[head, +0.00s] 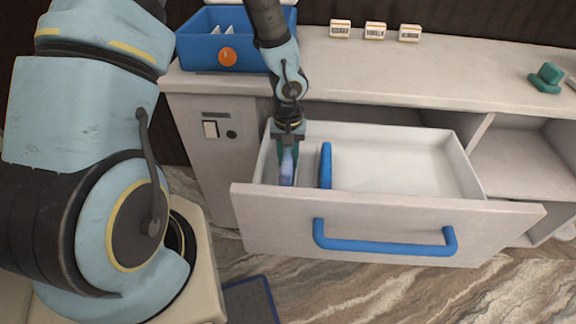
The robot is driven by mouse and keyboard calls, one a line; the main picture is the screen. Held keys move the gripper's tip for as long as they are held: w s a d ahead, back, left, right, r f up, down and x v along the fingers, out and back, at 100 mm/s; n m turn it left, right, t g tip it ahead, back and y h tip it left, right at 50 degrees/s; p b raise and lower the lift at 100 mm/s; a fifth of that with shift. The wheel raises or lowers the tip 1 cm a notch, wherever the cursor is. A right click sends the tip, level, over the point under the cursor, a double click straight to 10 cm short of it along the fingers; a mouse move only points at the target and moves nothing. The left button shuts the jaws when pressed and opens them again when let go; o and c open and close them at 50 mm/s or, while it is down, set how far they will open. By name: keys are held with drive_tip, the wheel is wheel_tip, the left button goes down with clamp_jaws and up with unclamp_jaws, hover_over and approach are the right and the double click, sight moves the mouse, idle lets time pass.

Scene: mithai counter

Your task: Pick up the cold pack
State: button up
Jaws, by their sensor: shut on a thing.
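The cold pack (288,165) looks like a small bluish-purple packet. It is upright in the narrow left section of the open drawer (385,226). My gripper (289,150) reaches down into that section from above and is shut on the cold pack. Its fingers cover the upper part and sides of the pack. I cannot tell whether the pack touches the drawer floor.
A blue divider (326,166) stands right beside my gripper; the drawer's wide right section is empty. The drawer has a blue handle (384,245). On the counter (455,72) are a blue bin (200,52), several small labelled boxes (375,31) and a green object (547,77).

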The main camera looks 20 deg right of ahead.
clamp_jaws()
wheel_tip(320, 180, up, 10)
drive_tip(key=shift+r+p, duration=0.1)
drive_tip(key=shift+p, duration=0.35)
drive_tip(key=shift+w, duration=0.1)
idle(0.5)
